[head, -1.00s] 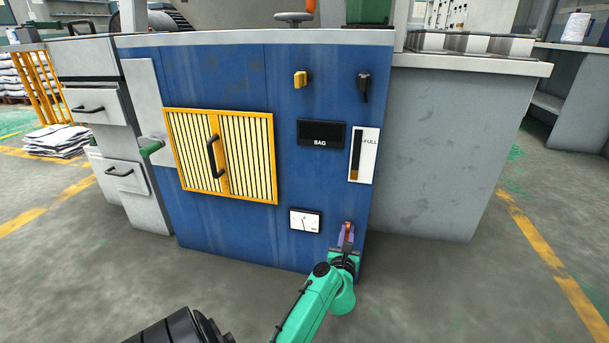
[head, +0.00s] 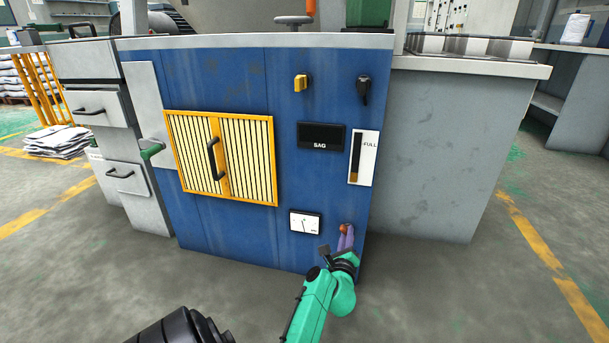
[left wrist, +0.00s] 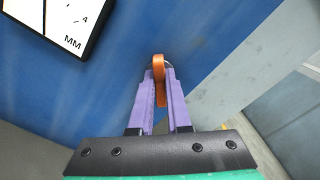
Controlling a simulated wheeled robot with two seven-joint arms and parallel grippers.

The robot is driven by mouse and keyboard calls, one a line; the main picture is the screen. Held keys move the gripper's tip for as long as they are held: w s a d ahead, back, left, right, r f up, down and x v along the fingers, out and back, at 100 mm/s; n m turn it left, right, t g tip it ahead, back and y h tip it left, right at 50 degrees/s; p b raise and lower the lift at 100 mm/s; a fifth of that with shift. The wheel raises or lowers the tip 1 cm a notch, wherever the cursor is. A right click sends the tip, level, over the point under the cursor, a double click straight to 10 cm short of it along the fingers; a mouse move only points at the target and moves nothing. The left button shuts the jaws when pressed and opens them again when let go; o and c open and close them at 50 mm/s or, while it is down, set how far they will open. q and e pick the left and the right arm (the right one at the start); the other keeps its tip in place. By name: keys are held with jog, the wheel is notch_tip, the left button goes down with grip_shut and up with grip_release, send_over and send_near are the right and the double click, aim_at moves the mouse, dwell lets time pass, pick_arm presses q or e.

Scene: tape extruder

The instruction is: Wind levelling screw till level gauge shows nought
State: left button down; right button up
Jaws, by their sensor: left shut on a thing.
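The levelling screw's orange head (head: 344,229) is low on the right of the blue cabinet front. My left gripper (head: 346,238) has its purple fingers shut on it. In the left wrist view, the orange head (left wrist: 159,78) sits between the two fingertips (left wrist: 160,92), edge-on. The level gauge (head: 305,222), a white dial in a black frame, is left of the screw. Its needle is thin and too small to read in the head view. My right gripper is not in view.
Above are a dark SAG display (head: 321,136), a FULL level strip (head: 363,158), a yellow knob (head: 301,82) and a black knob (head: 364,88). A yellow slatted door (head: 245,160) is to the left. The floor at right is clear.

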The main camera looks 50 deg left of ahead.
pick_arm(q)
jog(key=n, duration=0.2)
jog(key=shift+n, duration=0.3)
jog(key=n+p, duration=0.1)
jog(key=n, duration=0.1)
jog(key=shift+r+n, duration=0.1)
jog(key=shift+n, duration=0.3)
jog(key=shift+n+p, duration=0.35)
jog(key=shift+n, duration=1.25)
jog(key=c, duration=0.8)
grip_release()
